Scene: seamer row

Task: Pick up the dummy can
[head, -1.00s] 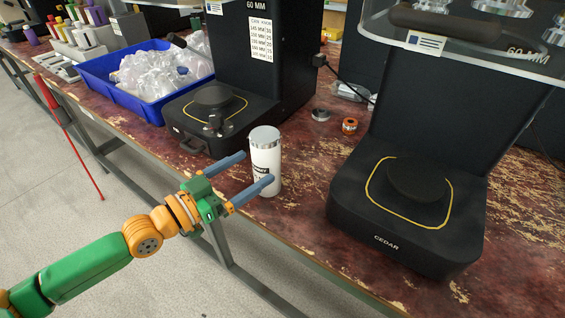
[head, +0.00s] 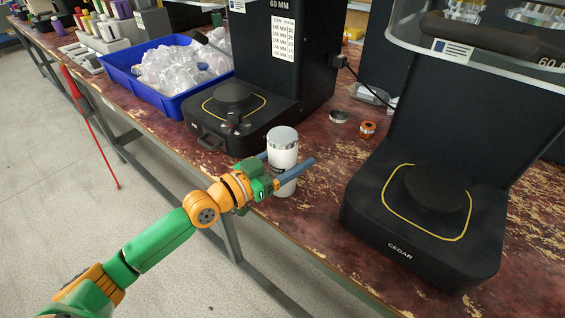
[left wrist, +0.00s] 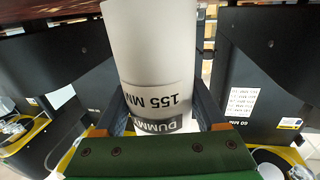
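My left gripper (head: 287,164) reaches in from the left with a blue-grey finger on either side of the can. In the left wrist view the fingers (left wrist: 160,110) flank the can with what looks like a narrow gap. The gripper partly hides the can's lower part in the head view. My right gripper is not visible.
A black machine marked CEDAR (head: 420,215) stands right of the can, and another black machine (head: 240,115) stands behind it. A metal ring (head: 338,116) and an orange-and-silver piece (head: 367,129) lie beyond. A blue bin (head: 150,92) of clear plastic is at the back left.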

